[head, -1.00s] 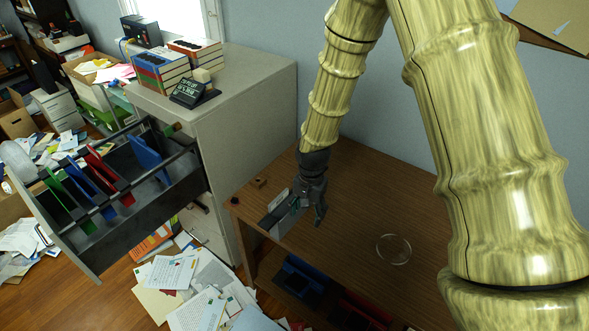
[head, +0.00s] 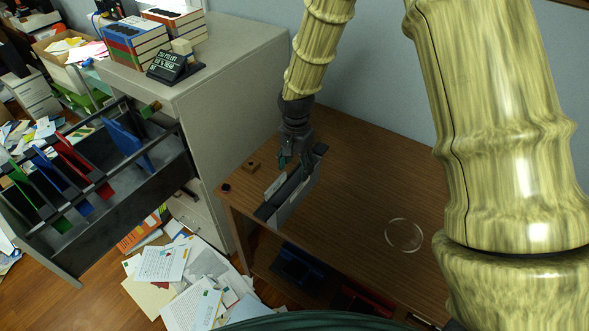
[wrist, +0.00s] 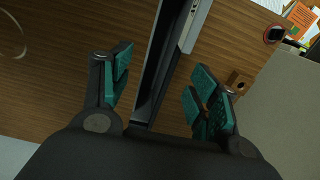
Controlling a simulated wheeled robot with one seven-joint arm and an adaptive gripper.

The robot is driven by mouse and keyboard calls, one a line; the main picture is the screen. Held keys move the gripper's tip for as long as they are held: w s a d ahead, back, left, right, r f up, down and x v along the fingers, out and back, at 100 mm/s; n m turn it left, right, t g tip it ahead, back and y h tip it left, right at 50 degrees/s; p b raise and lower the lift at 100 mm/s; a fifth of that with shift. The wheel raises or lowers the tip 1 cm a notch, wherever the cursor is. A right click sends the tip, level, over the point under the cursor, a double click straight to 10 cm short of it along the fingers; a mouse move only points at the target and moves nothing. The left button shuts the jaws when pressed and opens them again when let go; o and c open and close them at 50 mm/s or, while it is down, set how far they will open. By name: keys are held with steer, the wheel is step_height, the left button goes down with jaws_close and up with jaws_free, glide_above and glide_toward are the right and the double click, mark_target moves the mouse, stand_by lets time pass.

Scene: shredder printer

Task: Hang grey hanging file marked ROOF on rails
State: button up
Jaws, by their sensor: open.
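The grey hanging file (head: 291,199) stands on the brown table near its left edge, with dark top bars and a pale tab; no marking is readable. My gripper (head: 295,158) is open at the file's far end. In the wrist view the file (wrist: 168,62) runs between the open teal-padded fingers (wrist: 160,88), with visible gaps on both sides. The rails (head: 90,188) span the open drawer at left. Green, blue and red files (head: 72,166) hang there in a row, with another blue file (head: 125,140) apart from them.
A clear round dish (head: 404,235) and a small wooden block (head: 252,167) are on the table. Papers (head: 180,275) litter the floor below.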

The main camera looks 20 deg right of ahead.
mark_target(296, 185)
steer(key=shift+s+f, duration=0.2)
steer(key=shift+f, duration=0.35)
steer(key=shift+w+f+p, duration=0.1)
steer(key=shift+f+p, duration=1.25)
steer(key=shift+f, duration=3.55)
steer(key=c, duration=1.2)
steer(key=shift+r, duration=0.2)
steer(key=shift+r+p, duration=0.65)
steer(key=shift+r, duration=0.1)
